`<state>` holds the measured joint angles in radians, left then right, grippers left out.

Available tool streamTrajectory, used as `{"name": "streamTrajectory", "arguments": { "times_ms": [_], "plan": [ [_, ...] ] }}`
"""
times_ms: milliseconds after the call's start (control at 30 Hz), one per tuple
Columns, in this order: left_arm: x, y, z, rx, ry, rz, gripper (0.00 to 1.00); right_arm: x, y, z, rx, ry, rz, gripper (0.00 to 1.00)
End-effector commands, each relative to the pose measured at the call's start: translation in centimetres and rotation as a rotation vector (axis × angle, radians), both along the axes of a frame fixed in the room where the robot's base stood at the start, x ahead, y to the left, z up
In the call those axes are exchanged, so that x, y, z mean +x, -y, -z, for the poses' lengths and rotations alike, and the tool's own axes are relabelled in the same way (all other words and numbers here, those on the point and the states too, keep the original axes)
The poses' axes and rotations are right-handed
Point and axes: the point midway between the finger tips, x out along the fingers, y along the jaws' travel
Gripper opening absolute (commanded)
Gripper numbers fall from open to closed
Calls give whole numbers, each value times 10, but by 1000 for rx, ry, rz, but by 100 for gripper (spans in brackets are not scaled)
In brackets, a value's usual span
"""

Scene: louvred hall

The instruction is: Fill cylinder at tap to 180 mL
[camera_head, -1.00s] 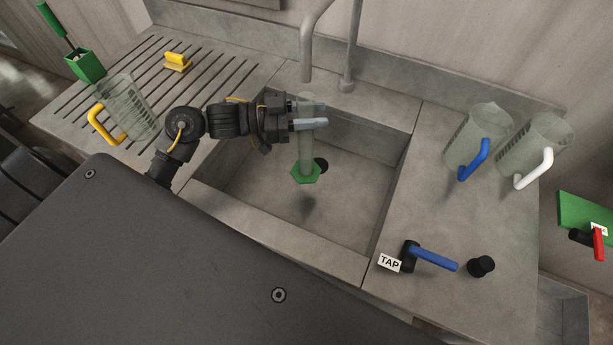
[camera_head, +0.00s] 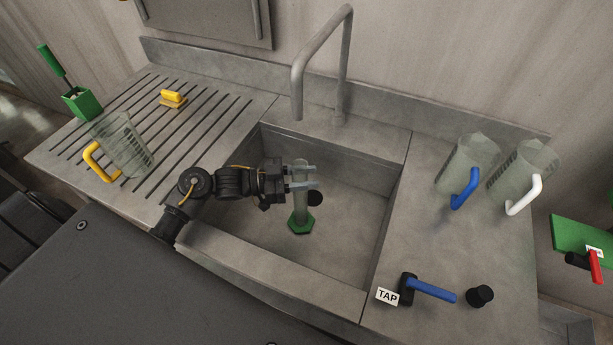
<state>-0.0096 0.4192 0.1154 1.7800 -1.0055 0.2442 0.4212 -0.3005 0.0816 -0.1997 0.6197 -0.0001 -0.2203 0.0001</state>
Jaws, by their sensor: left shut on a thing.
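A slim clear cylinder (camera_head: 300,208) with a green hexagonal base (camera_head: 300,222) is upright in the sink basin. My left gripper (camera_head: 303,178) is shut on its upper part. I cannot tell whether the base touches the basin floor. Its water level and scale are too small to read. The grey tap spout (camera_head: 297,108) ends above and behind the cylinder's mouth, with no water visible from it. The blue tap lever (camera_head: 432,291) lies on the right counter beside a "TAP" label (camera_head: 387,296). My right gripper is out of view.
A yellow-handled jug (camera_head: 124,145), a yellow brush (camera_head: 172,98) and a green holder (camera_head: 82,104) are on the left drainer. Blue-handled (camera_head: 467,160) and white-handled (camera_head: 520,168) jugs stand right. A black knob (camera_head: 480,296) is near the lever. The sink walls (camera_head: 330,155) surround the cylinder.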

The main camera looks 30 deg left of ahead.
Motion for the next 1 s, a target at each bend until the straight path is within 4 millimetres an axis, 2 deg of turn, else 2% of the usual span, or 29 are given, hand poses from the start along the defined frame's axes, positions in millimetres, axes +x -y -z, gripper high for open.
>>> {"name": "streamTrajectory", "arguments": {
  "times_ms": [367,400,567,867,1000],
  "plan": [
    [0,0,5,1,1,0,0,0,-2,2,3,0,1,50],
    [0,0,5,1,1,0,35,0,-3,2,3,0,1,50],
    [0,0,4,1,1,0,54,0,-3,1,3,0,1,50],
    [0,0,1,0,1,-1,54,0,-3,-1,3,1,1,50],
    [-7,-12,3,2,2,-2,54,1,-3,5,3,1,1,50]
  ]
}}
